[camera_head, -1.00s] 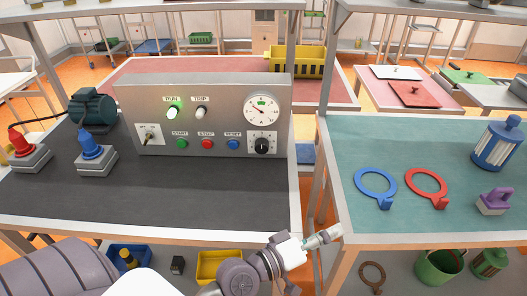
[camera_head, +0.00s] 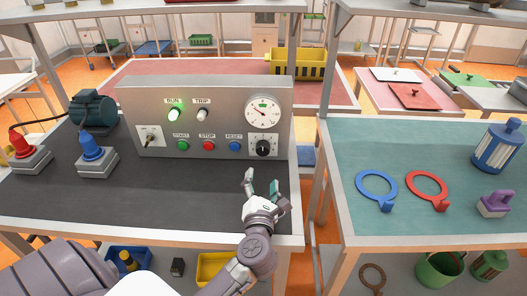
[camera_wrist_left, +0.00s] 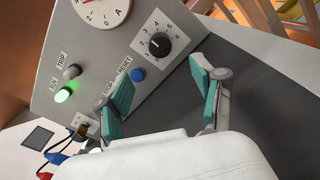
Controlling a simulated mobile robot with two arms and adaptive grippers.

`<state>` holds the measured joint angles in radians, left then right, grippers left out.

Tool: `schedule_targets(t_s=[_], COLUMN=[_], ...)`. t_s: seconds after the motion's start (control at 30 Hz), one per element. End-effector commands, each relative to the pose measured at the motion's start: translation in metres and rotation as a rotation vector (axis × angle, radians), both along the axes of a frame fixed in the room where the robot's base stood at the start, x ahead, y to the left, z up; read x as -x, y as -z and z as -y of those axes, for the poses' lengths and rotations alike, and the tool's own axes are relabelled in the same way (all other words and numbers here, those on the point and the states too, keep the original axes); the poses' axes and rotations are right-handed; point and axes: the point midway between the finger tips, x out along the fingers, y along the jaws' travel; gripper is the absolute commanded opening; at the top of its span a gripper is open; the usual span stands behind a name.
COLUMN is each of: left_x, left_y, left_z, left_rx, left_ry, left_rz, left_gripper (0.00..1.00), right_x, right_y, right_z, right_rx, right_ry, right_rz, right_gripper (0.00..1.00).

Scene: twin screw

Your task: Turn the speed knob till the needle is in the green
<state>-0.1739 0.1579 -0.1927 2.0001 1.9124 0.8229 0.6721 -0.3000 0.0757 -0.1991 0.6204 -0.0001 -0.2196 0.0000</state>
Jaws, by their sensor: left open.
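The black speed knob (camera_head: 263,148) is at the lower right of the grey control panel (camera_head: 150,100). It also shows in the left wrist view (camera_wrist_left: 158,44), on its numbered scale. The round white gauge (camera_head: 263,112) sits above the knob. Its red needle points to the left, away from the short green band at the top. My left gripper (camera_head: 262,184) is open and empty, in front of and below the knob, apart from it. In the left wrist view its teal finger pads (camera_wrist_left: 165,90) are spread, with the knob beyond them. My right gripper is not in view.
The panel also has a lit green RUN lamp (camera_head: 174,113), a TRIP lamp (camera_head: 202,114), and START (camera_head: 182,145), STOP (camera_head: 209,146) and RESET (camera_head: 235,146) buttons left of the knob. The dark mat (camera_head: 150,195) before the panel is clear.

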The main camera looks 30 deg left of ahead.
Motion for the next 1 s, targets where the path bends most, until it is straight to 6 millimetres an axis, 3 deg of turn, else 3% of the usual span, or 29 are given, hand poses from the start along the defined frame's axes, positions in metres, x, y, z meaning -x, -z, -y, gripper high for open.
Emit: schedule_targets(t_s=[0.5, 0.7, 1.0], left_x=[-0.087, -0.101, -0.103], left_y=[-0.002, -0.001, -0.001], left_z=[-0.054, -0.062, -0.063], left_rx=[-0.006, -0.006, -0.005], left_ry=[0.0, 0.002, 0.002], left_rz=[0.0, 0.0, 0.0], left_gripper=[0.68, 0.68, 0.68], right_x=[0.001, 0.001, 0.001], right_y=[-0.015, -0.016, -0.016], right_z=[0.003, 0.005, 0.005], right_rx=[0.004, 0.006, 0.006], right_ry=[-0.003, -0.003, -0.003], right_rz=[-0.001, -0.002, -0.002], right_gripper=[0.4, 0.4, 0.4])
